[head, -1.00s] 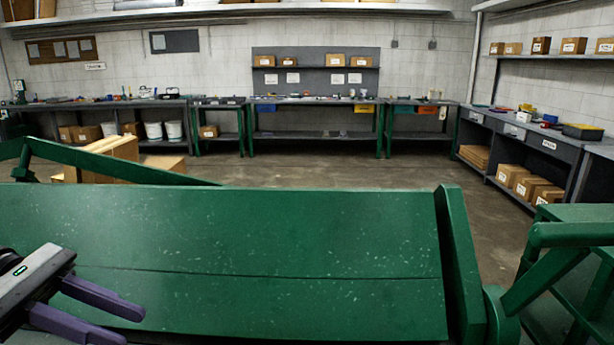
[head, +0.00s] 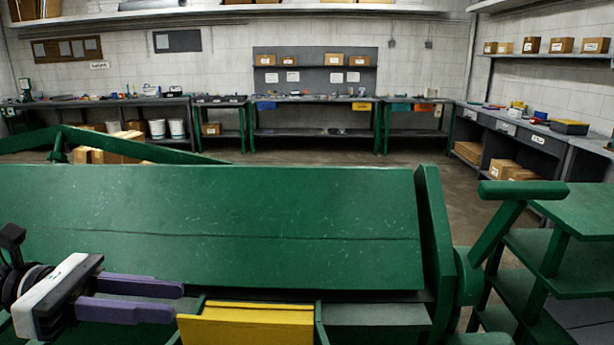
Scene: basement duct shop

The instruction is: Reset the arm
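My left gripper (head: 158,300) is at the lower left of the head view, in front of the green machine (head: 230,215). Its two purple fingers point right, with a gap between them and nothing held. The fingers are in front of the machine's lower part, left of a yellow panel (head: 250,325); whether they touch anything cannot be told. My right gripper does not show.
A green stepped stand with a rail (head: 525,190) is close on the right. Workbenches (head: 310,103) line the back wall and a shelf unit (head: 515,140) the right wall.

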